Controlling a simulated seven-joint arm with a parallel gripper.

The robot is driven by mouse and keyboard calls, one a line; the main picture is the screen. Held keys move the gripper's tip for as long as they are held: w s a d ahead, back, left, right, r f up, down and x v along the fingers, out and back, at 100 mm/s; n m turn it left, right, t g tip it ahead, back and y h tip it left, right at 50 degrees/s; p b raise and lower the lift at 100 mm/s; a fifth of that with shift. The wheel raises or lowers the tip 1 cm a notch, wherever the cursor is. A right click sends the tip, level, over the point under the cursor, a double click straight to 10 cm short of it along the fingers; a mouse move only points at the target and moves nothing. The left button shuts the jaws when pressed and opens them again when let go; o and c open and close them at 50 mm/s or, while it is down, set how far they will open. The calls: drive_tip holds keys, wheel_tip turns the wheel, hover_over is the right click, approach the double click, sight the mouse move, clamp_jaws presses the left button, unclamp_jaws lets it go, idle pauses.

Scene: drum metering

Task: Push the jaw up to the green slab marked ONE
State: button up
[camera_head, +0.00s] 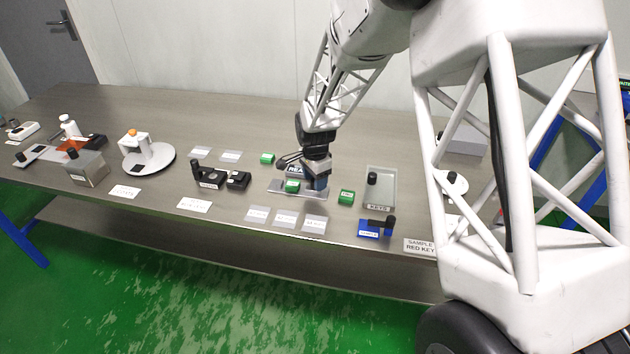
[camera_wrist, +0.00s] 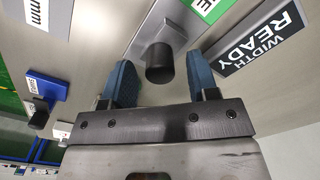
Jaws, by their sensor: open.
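My gripper (camera_head: 316,183) is over a grey metal fixture (camera_head: 284,189) in the middle of the bench. In the wrist view its two blue fingers (camera_wrist: 163,80) are open, one on each side of a black knob (camera_wrist: 160,66). The knob stands on a light grey sliding piece (camera_wrist: 166,28), seemingly the jaw. I cannot tell whether the fingers touch the knob. A green slab (camera_head: 292,187) sits by the fixture beside my gripper; a green slab (camera_wrist: 208,6) also shows partly at the wrist view's top edge. Other green slabs lie behind (camera_head: 267,158) and right (camera_head: 346,197). Their markings are unreadable.
A black sign reading WIDTH READY (camera_wrist: 262,40) stands close to the right finger. A grey block with a black knob (camera_head: 380,190) and a blue piece (camera_head: 368,231) are to the right. Pale label cards (camera_head: 285,218) lie in front. Black devices (camera_head: 238,180) stand left.

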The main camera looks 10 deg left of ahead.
sight(301, 189)
drive_tip(key=shift+f, duration=0.45)
drive_tip(key=c, duration=0.7)
drive_tip(key=shift+a, duration=1.7)
drive_tip(key=shift+c, duration=0.2)
drive_tip(key=shift+o, duration=0.2)
drive_tip(key=shift+a, duration=0.35)
drive_tip(key=shift+o, duration=0.8)
drive_tip(key=shift+a, duration=0.2)
drive_tip(key=o, duration=0.5)
drive_tip(key=shift+o, duration=0.2)
